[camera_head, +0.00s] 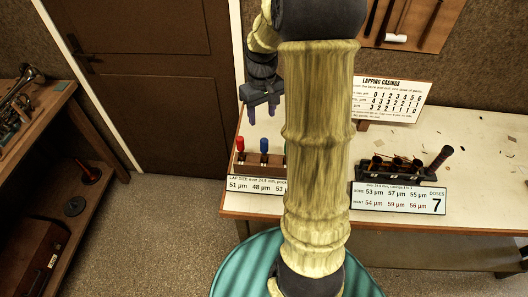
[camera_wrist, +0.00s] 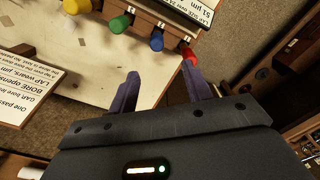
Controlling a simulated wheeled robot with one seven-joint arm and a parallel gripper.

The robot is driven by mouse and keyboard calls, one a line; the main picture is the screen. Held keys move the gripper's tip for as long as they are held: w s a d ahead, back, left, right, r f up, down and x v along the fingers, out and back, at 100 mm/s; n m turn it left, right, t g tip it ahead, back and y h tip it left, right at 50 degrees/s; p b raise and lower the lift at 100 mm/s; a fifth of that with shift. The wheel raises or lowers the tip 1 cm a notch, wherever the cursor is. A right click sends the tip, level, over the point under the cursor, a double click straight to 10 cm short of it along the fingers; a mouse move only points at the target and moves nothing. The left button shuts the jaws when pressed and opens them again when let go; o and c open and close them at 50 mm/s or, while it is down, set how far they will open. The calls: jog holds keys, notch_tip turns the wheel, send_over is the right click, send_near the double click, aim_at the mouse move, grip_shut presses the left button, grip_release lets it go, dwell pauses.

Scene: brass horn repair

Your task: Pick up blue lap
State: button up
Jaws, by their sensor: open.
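The blue lap (camera_head: 264,145) stands upright in a dark rack (camera_head: 246,159) at the left front of the workbench, just right of the red lap (camera_head: 240,144). In the wrist view the blue lap (camera_wrist: 157,41) lies beyond the fingertips, toward the top middle. My gripper (camera_head: 262,111) is open and empty, with its purple fingers pointing down, above and behind the rack in the head view. In the wrist view the gripper (camera_wrist: 162,72) has its fingers spread, apart from the blue lap. The right fingertip appears close to the red lap (camera_wrist: 188,54); contact cannot be told.
A green lap (camera_wrist: 119,24) and a yellow lap (camera_wrist: 74,6) stand in the same row. A size label (camera_head: 256,185) fronts the rack. Another dark holder (camera_head: 397,170) and a lapping chart (camera_head: 391,100) stand further right. The bench's far right is mostly clear.

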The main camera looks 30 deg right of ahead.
aim_at(264, 140)
notch_tip(264, 140, down, 10)
jog(key=shift+r+p, duration=0.15)
jog(key=shift+p, duration=0.7)
jog(key=shift+s+d+f+p, duration=0.15)
jog(key=shift+f+p, duration=0.4)
jog(key=shift+f, duration=0.75)
jog(key=shift+w+d+f+p, duration=0.1)
jog(key=shift+f+p, duration=0.45)
jog(key=shift+f, duration=0.75)
grip_shut()
